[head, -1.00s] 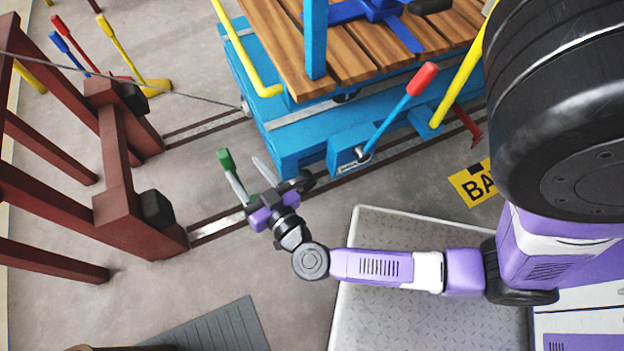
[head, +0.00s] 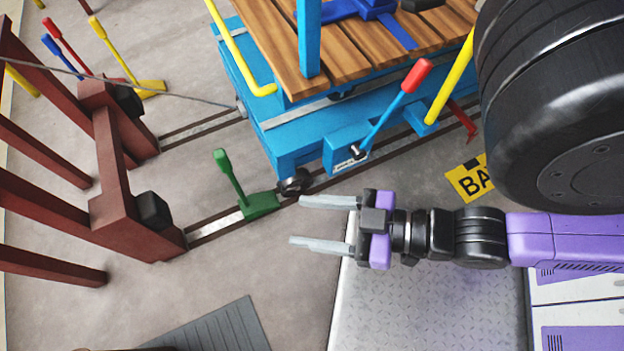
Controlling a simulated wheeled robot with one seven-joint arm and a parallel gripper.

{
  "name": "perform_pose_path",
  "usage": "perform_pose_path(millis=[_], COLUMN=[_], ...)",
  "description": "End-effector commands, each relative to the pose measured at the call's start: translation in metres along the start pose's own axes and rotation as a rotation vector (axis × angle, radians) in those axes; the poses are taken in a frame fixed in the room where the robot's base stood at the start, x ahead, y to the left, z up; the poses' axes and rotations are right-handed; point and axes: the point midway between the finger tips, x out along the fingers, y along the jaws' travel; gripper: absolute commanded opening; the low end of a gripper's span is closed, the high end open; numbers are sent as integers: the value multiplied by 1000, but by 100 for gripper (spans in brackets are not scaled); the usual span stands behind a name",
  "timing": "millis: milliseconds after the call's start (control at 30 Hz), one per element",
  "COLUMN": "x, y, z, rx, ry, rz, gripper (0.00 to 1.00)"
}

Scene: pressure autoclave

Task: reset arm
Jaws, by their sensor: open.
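My gripper (head: 308,223) is open and empty, with its two grey fingers spread apart and pointing left. It hangs over the left edge of the metal checker plate (head: 400,310). A green lever (head: 230,178) on a green base stands on the rail, to the left of my fingers and apart from them. My purple and black arm reaches in from the right side.
A blue cart (head: 275,120) with a wooden deck (head: 360,50) stands on the rails behind my gripper. A blue lever with a red grip (head: 417,75) rises from its side. A dark red frame (head: 115,175) stands at left. Bare floor lies below the green lever.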

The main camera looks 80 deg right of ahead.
Motion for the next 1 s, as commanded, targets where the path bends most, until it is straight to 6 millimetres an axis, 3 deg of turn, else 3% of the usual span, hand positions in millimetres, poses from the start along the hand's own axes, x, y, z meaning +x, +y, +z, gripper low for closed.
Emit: perform_pose_path(millis=[200,367,1000], x=[0,-6,-52], y=[0,0,0], z=[-3,-22,-186], rx=[0,0,0], ry=[2,2,3], rz=[0,0,0], gripper=[53,53,53])
